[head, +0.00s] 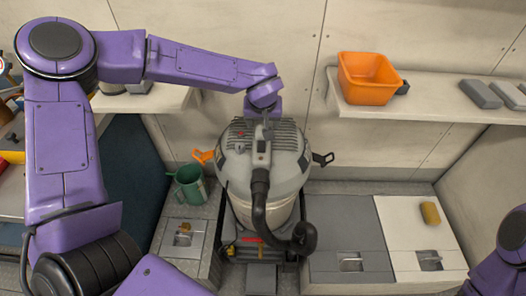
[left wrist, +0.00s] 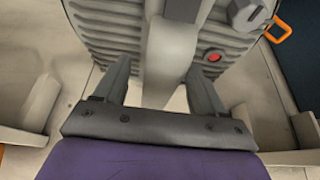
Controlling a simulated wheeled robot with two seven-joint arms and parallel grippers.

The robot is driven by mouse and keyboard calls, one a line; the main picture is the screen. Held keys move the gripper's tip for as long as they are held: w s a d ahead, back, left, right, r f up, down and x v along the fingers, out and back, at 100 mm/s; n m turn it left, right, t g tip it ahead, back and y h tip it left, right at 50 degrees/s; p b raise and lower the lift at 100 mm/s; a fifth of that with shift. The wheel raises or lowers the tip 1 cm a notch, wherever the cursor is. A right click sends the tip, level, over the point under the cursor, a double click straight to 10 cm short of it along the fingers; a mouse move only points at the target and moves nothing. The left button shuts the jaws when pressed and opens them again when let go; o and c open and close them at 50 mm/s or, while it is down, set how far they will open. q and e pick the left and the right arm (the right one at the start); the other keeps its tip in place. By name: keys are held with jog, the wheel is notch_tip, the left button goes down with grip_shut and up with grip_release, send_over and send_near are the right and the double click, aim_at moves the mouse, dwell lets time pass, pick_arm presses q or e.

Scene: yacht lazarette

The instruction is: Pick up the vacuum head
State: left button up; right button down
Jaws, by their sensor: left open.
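The vacuum head (head: 285,160) is a grey ribbed dome on the vacuum's drum (head: 262,212), with a raised handle (head: 262,150) along its middle. My left gripper (head: 264,118) is at the back of the head's top, pointing down. In the left wrist view the ribbed head (left wrist: 105,30) fills the upper part. The open fingers of my left gripper (left wrist: 160,82) lie on either side of the light grey handle (left wrist: 170,45); I cannot tell if they touch it. My right gripper is out of view.
A black hose (head: 260,200) hangs down the front. A green jug (head: 190,185) stands left. An orange bin (head: 368,78) sits on the right shelf (head: 435,100). A yellow sponge (head: 430,213) lies on the white hatch.

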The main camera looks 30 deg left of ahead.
pick_arm(q)
jog(key=shift+w+a+f, duration=0.1)
jog(key=shift+a+f, duration=0.1)
jog(key=shift+f, duration=0.2)
grip_shut()
jog(key=shift+w+r, duration=0.1)
jog(key=shift+r, duration=0.05)
jog(key=shift+r, duration=0.1)
